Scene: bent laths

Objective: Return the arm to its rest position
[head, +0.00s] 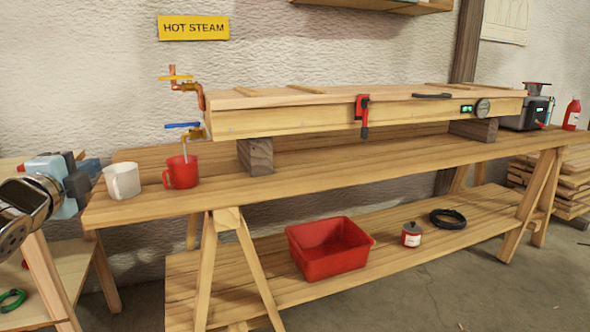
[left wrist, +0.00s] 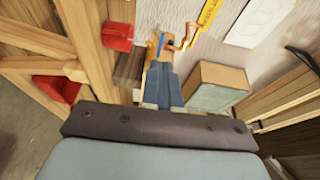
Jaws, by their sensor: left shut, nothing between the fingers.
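My left arm comes in from the left edge of the head view, with its left gripper (head: 88,172) left of the white mug, above the gap between the side table and the workbench. The gripper is shut and empty. Its two blue-grey fingers are together in the left wrist view (left wrist: 162,72). My right gripper is not in view. A long wooden steam box (head: 300,117) rests on dark blocks on the workbench (head: 340,170), with a red-handled latch (head: 363,112) on its front.
A white mug (head: 122,181) and a red mug (head: 181,172) stand at the bench's left end, close to my left gripper. The lower shelf holds a red bin (head: 329,250), a small can (head: 411,235) and a black coil (head: 447,219). A side table (head: 60,262) stands at the left.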

